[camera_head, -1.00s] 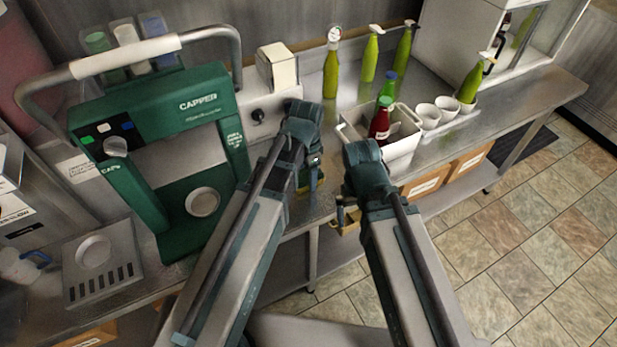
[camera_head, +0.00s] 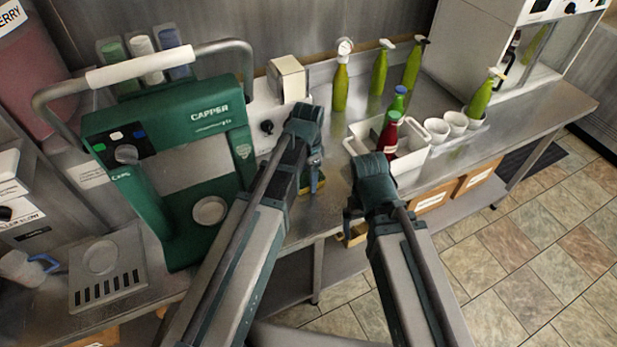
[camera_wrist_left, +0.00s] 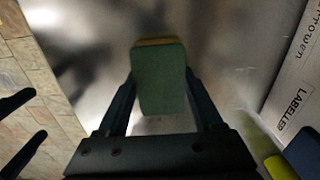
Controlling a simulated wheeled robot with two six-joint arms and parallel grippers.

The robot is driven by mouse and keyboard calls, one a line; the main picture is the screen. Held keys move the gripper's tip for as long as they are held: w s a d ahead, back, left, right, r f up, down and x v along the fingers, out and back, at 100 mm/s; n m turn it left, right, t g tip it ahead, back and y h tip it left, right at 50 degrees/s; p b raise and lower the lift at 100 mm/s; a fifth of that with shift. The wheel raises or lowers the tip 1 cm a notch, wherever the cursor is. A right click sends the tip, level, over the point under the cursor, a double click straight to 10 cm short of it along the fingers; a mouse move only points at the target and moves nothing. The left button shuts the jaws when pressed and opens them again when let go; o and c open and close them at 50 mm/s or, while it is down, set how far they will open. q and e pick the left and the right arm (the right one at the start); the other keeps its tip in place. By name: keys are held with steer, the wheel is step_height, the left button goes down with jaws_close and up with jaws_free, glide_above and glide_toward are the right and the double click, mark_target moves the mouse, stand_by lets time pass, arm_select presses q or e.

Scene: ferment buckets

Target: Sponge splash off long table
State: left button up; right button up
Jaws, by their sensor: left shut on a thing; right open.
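My left gripper (camera_head: 313,180) is low over the front part of the steel long table (camera_head: 328,212), just right of the green capper. It is shut on a sponge (camera_wrist_left: 160,80), green with a yellow layer, which shows clearly between the fingers in the left wrist view. In the head view the sponge is mostly hidden by the arm. I cannot tell for sure whether the sponge touches the tabletop. No splash stands out clearly; the steel has dark and bright patches that may be reflections. My right gripper (camera_head: 349,228) is open and empty at the table's front edge.
The green capper (camera_head: 190,210) stands left, a white labeller (camera_head: 268,125) behind the sponge. A white caddy (camera_head: 412,158) with red and green bottles stands right, near white cups (camera_head: 456,122). Several green bottles (camera_head: 380,72) stand at the back.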

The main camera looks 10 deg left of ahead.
arm_select(q)
steer(key=shift+r+p, duration=2.4)
steer(key=shift+r, duration=0.3)
step_height(320, 180, up, 3)
steer(key=p, duration=0.3)
steer(key=shift+r, duration=0.1)
